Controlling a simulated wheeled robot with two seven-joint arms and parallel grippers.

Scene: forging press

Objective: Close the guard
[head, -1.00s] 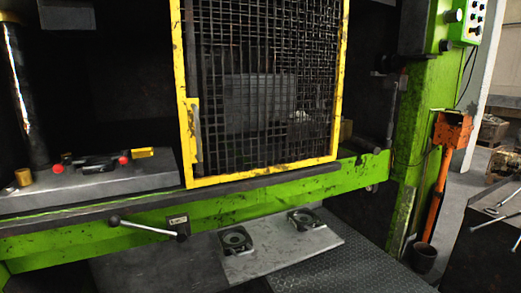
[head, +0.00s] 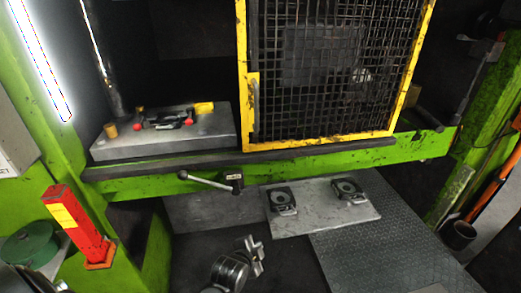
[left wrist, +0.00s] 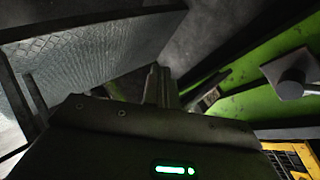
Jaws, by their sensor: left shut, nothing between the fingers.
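The guard is a black mesh panel in a yellow frame (head: 254,109). It covers the right part of the press opening in the head view; the left part is uncovered. A yellow corner of it also shows at the lower right of the left wrist view (left wrist: 291,156). My left gripper (head: 254,252) is low in front of the press, below the green beam and well apart from the guard. Its fingers (left wrist: 159,84) are together and empty in the left wrist view. My right gripper is not in view.
A lever (head: 205,181) sticks out from the green front beam (head: 310,160). A grey block (head: 165,142) with red-knobbed parts lies in the uncovered opening. A plate with two black fittings (head: 330,217) sits below the beam. A red post (head: 76,223) stands at the left.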

